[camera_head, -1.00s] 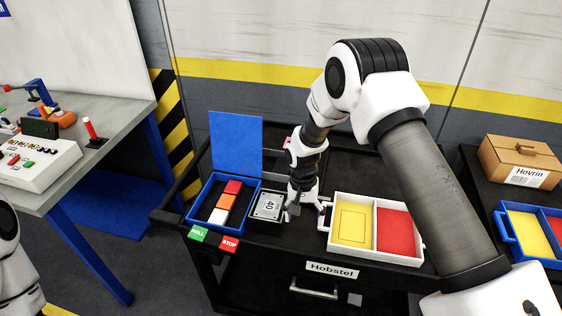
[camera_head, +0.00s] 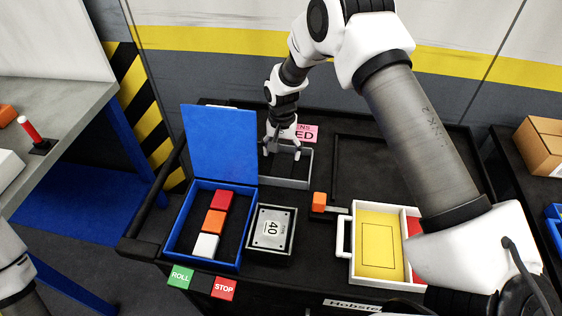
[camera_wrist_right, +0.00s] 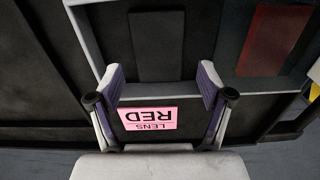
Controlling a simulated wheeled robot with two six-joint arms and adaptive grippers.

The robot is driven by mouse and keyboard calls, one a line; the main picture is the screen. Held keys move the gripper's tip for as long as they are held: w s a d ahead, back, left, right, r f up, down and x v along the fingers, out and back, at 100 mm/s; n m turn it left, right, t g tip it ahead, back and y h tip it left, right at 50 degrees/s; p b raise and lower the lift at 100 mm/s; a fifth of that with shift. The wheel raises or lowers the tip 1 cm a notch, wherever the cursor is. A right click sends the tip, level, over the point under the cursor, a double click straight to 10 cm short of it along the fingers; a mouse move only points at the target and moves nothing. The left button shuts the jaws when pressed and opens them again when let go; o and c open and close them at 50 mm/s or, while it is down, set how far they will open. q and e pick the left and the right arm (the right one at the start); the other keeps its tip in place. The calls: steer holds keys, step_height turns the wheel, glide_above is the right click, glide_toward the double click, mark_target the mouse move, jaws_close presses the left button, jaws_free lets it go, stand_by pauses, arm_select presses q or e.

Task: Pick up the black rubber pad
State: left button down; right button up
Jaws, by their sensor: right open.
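A dark rectangular pad, seemingly the black rubber pad (camera_wrist_right: 155,45), lies in one compartment of a grey-walled tray (camera_wrist_right: 189,88) in the right wrist view. In the head view this grey tray (camera_head: 288,184) stands at the back of the black cart, and its dark contents are partly hidden by my gripper. My right gripper (camera_head: 282,154) is over the tray, open and empty. In the right wrist view its two fingertips (camera_wrist_right: 162,78) are spread, with the pad beyond the gap between them. Whether they touch anything is unclear. My left gripper is out of view.
A dark red strip (camera_wrist_right: 272,40) lies in the neighbouring compartment. A pink label (camera_head: 304,133) lies behind the tray.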

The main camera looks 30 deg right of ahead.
mark_target(283, 164)
step_height(283, 164, down, 5)
steer(key=shift+d+r+p, duration=0.1)
steer(key=shift+d+p, duration=0.05)
steer(key=shift+p, duration=0.3)
steer(key=shift+w+f, duration=0.15)
steer(key=shift+f, duration=0.05)
steer(key=shift+s+r, duration=0.2)
steer(key=shift+r, duration=0.1)
steer(key=c, duration=0.7)
steer(key=shift+r, duration=0.1)
steer(key=shift+c, duration=0.2)
